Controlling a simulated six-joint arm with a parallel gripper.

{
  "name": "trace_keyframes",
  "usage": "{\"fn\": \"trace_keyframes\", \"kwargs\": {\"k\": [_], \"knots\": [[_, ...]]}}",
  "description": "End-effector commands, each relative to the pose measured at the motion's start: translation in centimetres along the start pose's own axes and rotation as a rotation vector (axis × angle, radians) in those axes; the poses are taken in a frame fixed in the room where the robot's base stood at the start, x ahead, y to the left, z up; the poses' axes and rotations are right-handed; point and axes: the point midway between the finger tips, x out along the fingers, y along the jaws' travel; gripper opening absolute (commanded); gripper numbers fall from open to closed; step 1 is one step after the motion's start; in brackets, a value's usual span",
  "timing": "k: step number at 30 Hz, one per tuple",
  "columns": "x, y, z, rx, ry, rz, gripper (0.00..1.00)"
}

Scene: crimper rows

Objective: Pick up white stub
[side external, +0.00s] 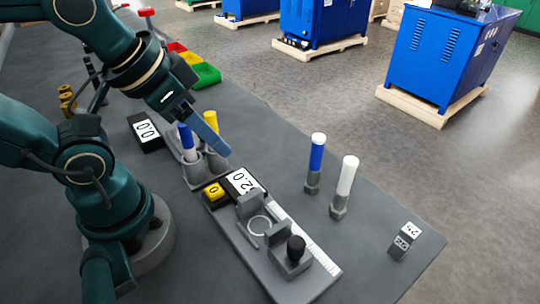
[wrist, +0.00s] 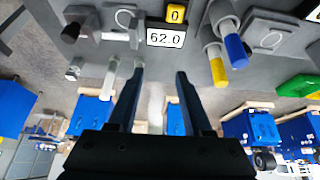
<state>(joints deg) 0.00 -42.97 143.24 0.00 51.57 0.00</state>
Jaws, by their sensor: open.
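The white stub (side external: 347,178) stands upright on a grey hex base on the dark table, right of the blue stub (side external: 316,155), with a gap between them. In the wrist view a pale stub (wrist: 108,79), which looks like the white one, shows left of the fingers. My gripper (wrist: 160,73) is open with nothing between its fingers. In the side view my gripper (side external: 215,143) is in the air near the grey holders, left of both standing stubs and apart from the white stub. The far finger is hard to make out there.
A grey fixture (side external: 262,240) with a black knob and a 62.0 display (side external: 243,183) lies between my arm and the stubs. Yellow (side external: 211,120) and blue stubs stand in holders below my gripper. A small marked block (side external: 404,240) sits near the right corner. Table edge runs behind the stubs.

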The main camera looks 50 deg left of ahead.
Motion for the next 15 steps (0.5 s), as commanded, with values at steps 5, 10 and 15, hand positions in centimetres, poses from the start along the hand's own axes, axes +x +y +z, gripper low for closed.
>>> {"fn": "trace_keyframes", "kwargs": {"k": [5, 10, 15], "knots": [[0.00, 0.00, 0.00, 0.000, 0.000, 0.000, 0.63], [0.00, 0.00, 0.00, 0.000, 0.000, 0.000, 0.63], [0.00, -0.02, -0.36, -0.020, 0.017, -0.001, 0.63]]}}
